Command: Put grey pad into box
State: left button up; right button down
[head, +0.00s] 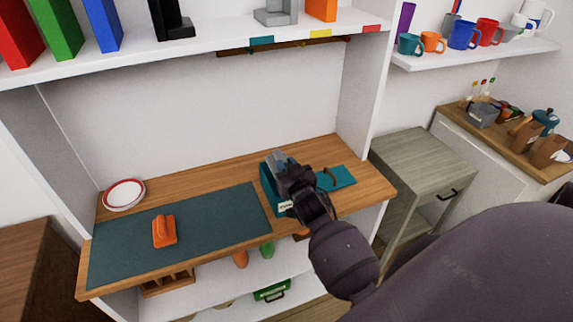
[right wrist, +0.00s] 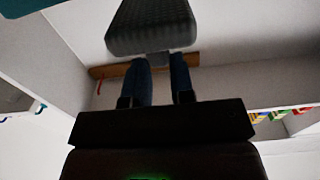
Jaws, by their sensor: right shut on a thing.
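The grey pad (head: 279,157) is between the fingers of my right gripper (head: 287,170), above the wooden desk top. In the right wrist view the pad (right wrist: 150,30) is a dark grey ribbed block at the tips of the two fingers (right wrist: 160,78). The gripper is shut on it. A teal box (head: 267,187) with a white label stands on the desk directly below and beside the gripper. My arm hides much of the box, and I cannot see into it. The pad looks to be over or near its far rim. My left gripper is not in view.
A shelf (head: 210,38) hangs above; side panels bound the desk. A grey cabinet (head: 422,160) stands right.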

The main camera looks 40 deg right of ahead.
jog(key=shift+f+b, duration=1.2)
jog(key=shift+f, duration=0.75)
jog(key=shift+f+b, duration=0.3)
jog(key=shift+f, duration=0.15)
jog(key=c, duration=0.9)
grip_release()
jog(key=v, duration=1)
jog(key=shift+s, duration=0.4)
